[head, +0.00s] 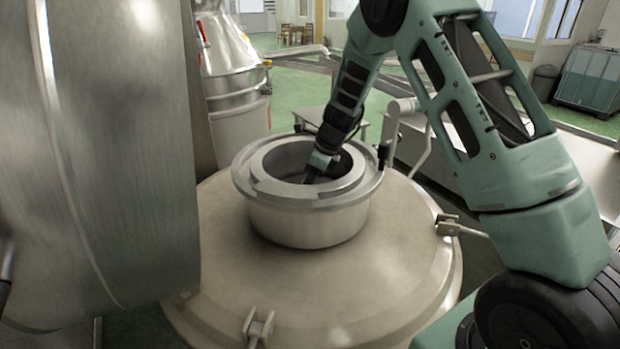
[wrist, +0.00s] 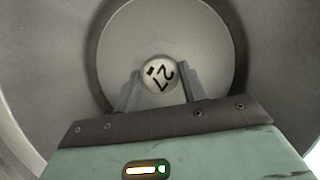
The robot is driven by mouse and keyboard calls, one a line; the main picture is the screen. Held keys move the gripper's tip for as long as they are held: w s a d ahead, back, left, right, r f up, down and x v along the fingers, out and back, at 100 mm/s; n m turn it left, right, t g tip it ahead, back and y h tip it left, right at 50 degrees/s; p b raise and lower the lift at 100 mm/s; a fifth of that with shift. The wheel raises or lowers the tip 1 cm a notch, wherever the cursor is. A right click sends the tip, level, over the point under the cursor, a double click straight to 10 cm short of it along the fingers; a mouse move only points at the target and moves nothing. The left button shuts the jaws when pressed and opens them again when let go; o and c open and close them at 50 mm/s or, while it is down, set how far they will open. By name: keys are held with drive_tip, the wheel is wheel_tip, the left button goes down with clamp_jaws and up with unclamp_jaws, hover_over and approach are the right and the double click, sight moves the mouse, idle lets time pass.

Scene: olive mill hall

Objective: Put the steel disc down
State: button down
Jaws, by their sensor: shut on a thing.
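My gripper (head: 313,176) reaches down through the round steel neck (head: 300,222) on top of the vessel in the head view. I cannot tell whether the disc touches that surface. In the head view the neck's rim hides the disc.
The neck's flanged rim surrounds my gripper closely. The broad vessel top (head: 300,290) has clamp bolts (head: 258,325) at its edge. A large steel drum (head: 115,150) stands close on the left. A steel funnel-shaped vessel (head: 230,70) is behind.

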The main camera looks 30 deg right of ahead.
drive_tip(key=shift+f, duration=0.4)
drive_tip(key=shift+f, duration=0.1)
drive_tip(key=c, duration=0.8)
unclamp_jaws()
drive_tip(key=b+v, duration=0.3)
drive_tip(key=v, duration=0.9)
